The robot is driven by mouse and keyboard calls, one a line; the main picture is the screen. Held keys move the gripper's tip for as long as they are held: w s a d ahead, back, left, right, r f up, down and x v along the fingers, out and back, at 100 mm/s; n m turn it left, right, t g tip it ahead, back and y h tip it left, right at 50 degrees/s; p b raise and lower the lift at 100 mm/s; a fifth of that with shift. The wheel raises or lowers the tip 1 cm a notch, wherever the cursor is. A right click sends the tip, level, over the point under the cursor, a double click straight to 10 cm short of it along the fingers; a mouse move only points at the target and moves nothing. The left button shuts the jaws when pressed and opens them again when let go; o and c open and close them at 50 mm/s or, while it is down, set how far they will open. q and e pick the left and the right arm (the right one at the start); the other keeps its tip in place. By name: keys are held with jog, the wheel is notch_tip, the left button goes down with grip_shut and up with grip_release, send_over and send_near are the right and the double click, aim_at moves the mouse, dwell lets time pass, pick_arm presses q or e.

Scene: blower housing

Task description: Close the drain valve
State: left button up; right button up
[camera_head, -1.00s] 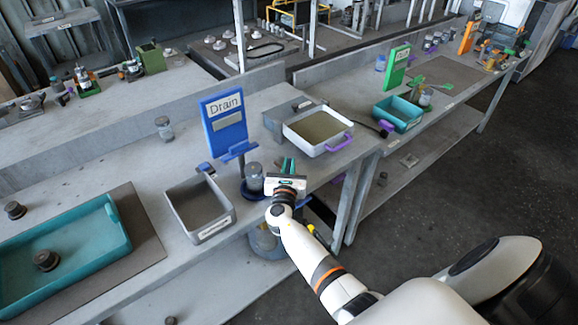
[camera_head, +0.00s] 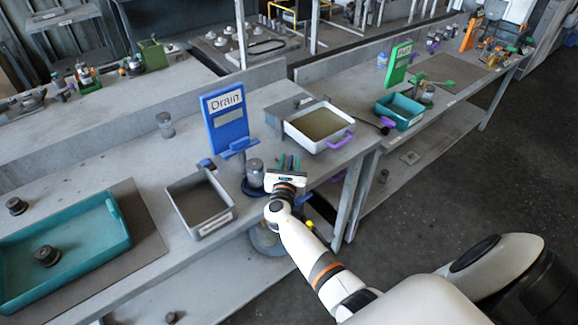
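The blue Drain sign (camera_head: 226,118) stands upright on the near bench. A grey metal cylinder on a blue base (camera_head: 254,174) stands just below and right of it. I cannot make out a valve handle for sure; my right gripper and arm hide part of this area. My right gripper (camera_head: 290,162) is at the bench's front edge, just right of the cylinder. Its thin greenish fingers point away from me and show a narrow gap with nothing seen between them. My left gripper is not in view.
A grey open bin (camera_head: 226,219) is left of the cylinder, and a white tray with a purple handle (camera_head: 343,142) is behind right. A teal tray (camera_head: 122,243) lies at the left. A rounded object (camera_head: 264,240) sits below the bench edge.

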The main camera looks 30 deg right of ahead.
jog(key=b+v, duration=0.2)
jog(key=v, duration=1)
jog(key=shift+o, duration=0.4)
